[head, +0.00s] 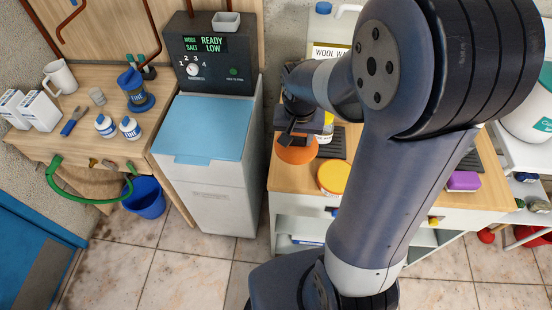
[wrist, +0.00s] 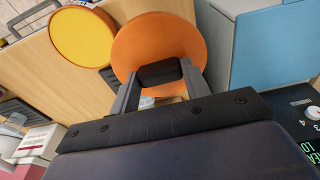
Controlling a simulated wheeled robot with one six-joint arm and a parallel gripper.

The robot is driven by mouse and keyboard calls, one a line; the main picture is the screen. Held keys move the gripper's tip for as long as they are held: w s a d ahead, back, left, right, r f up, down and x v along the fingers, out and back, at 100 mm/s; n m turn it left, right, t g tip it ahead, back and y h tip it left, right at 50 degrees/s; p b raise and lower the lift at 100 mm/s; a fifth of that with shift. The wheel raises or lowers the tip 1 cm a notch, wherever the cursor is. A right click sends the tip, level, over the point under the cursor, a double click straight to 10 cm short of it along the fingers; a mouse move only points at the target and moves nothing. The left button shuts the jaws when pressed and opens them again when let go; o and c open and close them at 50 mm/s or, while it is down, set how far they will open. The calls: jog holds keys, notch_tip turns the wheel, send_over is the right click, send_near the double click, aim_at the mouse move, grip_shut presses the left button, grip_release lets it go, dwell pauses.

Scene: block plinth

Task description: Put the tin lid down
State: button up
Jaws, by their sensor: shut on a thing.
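The tin lid (head: 297,155) is an orange disc at the left edge of the wooden worktop in the head view. In the wrist view the lid (wrist: 160,35) faces me, with a black knob between my fingers. My gripper (head: 296,139) is shut on that knob; it also shows in the wrist view (wrist: 159,76). I cannot tell how far the lid is above the worktop. A round tin (head: 333,176) with a yellow top and orange rim stands to the lid's right; in the wrist view the tin (wrist: 82,38) is at upper left.
The wooden worktop (head: 300,182) also holds a wool wash container (head: 325,30), a dark mat (head: 330,143) and a purple sponge (head: 463,180). A softener unit with a blue lid (head: 205,125) stands left of it. My arm hides the worktop's middle.

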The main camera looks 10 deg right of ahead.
notch_tip(320, 180, down, 10)
jog(key=shift+r+p, duration=0.15)
jog(key=shift+p, duration=0.2)
dwell(0.4)
jog(key=o, duration=1)
jog(key=shift+c, duration=0.2)
jog(key=r, duration=0.4)
jog(key=s+r, duration=0.1)
jog(key=r, duration=0.7)
jog(key=shift+s+a, duration=0.25)
jog(key=shift+s, duration=0.1)
jog(key=shift+f, duration=0.1)
